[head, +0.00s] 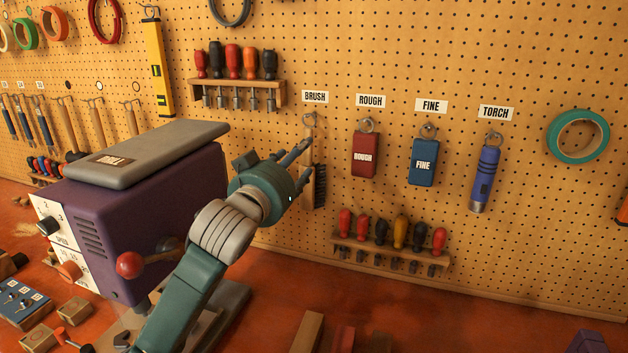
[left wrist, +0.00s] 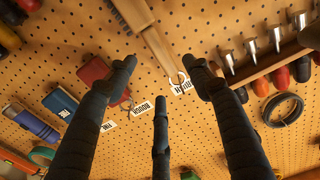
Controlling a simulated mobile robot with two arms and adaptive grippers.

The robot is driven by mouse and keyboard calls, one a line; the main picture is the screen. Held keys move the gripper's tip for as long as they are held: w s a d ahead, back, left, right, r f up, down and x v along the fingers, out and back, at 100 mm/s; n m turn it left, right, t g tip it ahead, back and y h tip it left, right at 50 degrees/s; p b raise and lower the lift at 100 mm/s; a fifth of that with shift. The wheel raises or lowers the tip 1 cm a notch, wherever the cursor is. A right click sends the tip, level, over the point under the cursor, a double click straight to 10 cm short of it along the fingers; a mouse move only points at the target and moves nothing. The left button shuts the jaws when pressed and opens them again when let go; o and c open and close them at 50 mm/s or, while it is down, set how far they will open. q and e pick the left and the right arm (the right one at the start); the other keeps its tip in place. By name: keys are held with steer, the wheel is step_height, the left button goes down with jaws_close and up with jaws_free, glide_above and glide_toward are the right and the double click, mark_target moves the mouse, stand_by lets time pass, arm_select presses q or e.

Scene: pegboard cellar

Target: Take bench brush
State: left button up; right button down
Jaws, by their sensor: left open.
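The bench brush (head: 319,186) hangs from a hook on the pegboard under the BRUSH label (head: 315,97), its dark bristles facing right. My left gripper (head: 298,158) is just left of the brush and partly covers its wooden handle. In the left wrist view my left gripper (left wrist: 162,80) has its three dark fingers spread with nothing between them. The brush's wooden handle (left wrist: 158,45) shows beyond the gap between the two upper fingers; I cannot tell whether any finger touches it. My right gripper is not in view.
Right of the brush hang a red ROUGH block (head: 364,155), a blue FINE block (head: 423,162) and a blue torch (head: 485,180). A screwdriver rack (head: 390,250) is below, another (head: 238,88) above left. A purple machine (head: 180,200) stands beside my left arm.

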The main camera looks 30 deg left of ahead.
mark_target(309, 148)
arm_select(q)
steer(key=p+x, duration=0.4)
steer(key=x, duration=0.5)
steer(key=shift+w+f, duration=0.2)
steer(key=shift+w+a, duration=0.1)
steer(key=shift+w, duration=0.05)
steer(key=shift+f, duration=0.1)
steer(key=c, duration=0.3)
jaws_close()
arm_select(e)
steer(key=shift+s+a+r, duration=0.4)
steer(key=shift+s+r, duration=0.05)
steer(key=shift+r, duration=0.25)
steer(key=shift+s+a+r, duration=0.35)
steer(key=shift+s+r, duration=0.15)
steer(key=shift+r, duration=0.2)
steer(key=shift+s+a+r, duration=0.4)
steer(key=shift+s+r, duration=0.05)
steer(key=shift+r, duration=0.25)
